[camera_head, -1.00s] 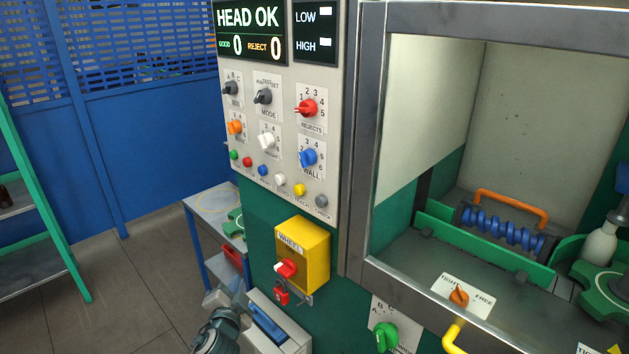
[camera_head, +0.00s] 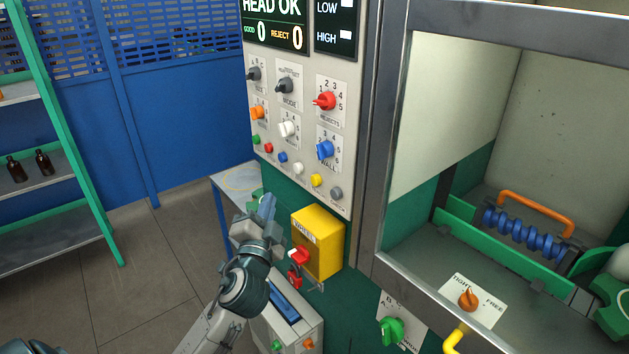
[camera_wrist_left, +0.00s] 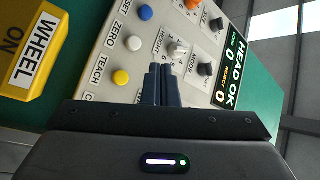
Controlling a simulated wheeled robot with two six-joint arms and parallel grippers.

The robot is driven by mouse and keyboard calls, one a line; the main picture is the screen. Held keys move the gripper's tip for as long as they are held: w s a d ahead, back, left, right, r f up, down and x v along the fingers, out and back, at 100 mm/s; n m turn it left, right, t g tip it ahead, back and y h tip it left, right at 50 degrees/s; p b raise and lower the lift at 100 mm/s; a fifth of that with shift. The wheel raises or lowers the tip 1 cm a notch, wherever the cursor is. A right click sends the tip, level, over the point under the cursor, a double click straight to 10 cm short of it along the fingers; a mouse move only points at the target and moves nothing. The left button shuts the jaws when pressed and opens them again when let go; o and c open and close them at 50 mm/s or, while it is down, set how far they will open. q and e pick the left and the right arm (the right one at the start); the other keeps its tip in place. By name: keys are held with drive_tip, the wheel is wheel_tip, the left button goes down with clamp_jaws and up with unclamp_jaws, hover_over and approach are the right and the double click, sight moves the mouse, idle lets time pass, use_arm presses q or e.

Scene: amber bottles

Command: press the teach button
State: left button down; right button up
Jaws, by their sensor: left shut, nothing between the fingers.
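The teach button is the yellow round button (camera_head: 316,180) in the lowest row of the grey control panel (camera_head: 345,130). In the left wrist view the yellow button (camera_wrist_left: 121,77) sits beside the label TEACH, left of my fingertips. My left gripper (camera_head: 267,206) is shut and empty, below and left of the button row in the head view. Its closed fingers (camera_wrist_left: 160,85) point at the panel in the wrist view, apart from the yellow button as far as I can tell. My right gripper is not in view.
A white button (camera_head: 298,168) and a grey button (camera_head: 336,193) flank the yellow one. Knobs sit above. The yellow WHEEL box (camera_head: 318,243) with a red switch juts out below the panel, right of my left gripper. A blue table (camera_head: 228,184) stands behind the gripper.

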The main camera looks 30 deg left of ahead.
use_arm(q)
drive_tip(key=w+d+p, duration=0.1)
drive_tip(key=w+d, duration=0.2)
drive_tip(key=w, duration=0.5)
drive_tip(key=shift+d, duration=0.2)
drive_tip(key=shift+w, duration=0.15)
idle(1.9)
drive_tip(key=shift+w+d, duration=0.2)
drive_tip(key=shift+w, duration=0.1)
drive_tip(key=shift+w+d, duration=0.15)
drive_tip(key=shift+w, duration=0.25)
idle(0.8)
drive_tip(key=shift+s, duration=0.1)
drive_tip(key=shift+s+a, duration=0.3)
drive_tip(key=shift+s, duration=0.4)
drive_tip(key=shift+s+a+b, duration=0.1)
drive_tip(key=shift+s+a, duration=0.2)
drive_tip(key=shift+s, duration=0.45)
drive_tip(key=shift+s+a+b, duration=0.1)
drive_tip(key=shift+s+a, duration=0.25)
drive_tip(key=shift+s, duration=0.45)
drive_tip(key=shift+s+a+b, duration=0.1)
drive_tip(key=shift+s+a, duration=0.2)
drive_tip(key=shift+s, duration=0.45)
